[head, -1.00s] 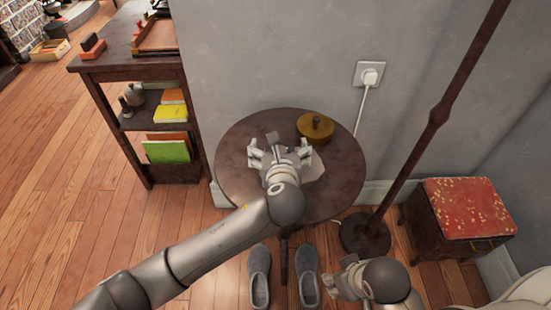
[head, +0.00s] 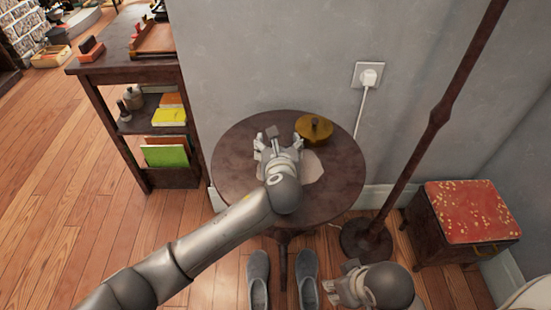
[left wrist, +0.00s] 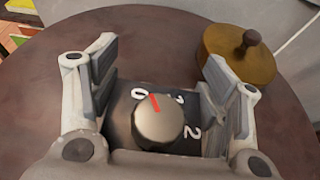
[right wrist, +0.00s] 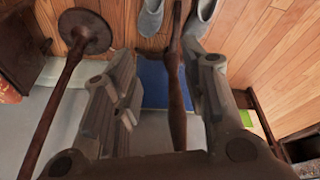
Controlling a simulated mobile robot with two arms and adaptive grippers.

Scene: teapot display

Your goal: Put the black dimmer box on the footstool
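The black dimmer box (left wrist: 119,105), with a pale round knob, a red pointer and white numerals, sits between the fingers of my left gripper (left wrist: 160,85) in the left wrist view. Both finger pads appear to press its sides. In the head view my left gripper (head: 279,140) is over the round table and mostly hides the box; I cannot tell whether the box still touches the tabletop. The footstool (head: 468,208), with a red patterned top, stands on the floor at the right. My right gripper (right wrist: 160,95) is open and empty, low in front of the table.
The round dark table (head: 235,180) also holds a brass lidded pot (head: 314,128) and a pale flat piece (head: 313,168). A lamp pole (head: 437,115) stands between table and footstool. Grey slippers (head: 259,279) lie below the table. The footstool's top is clear.

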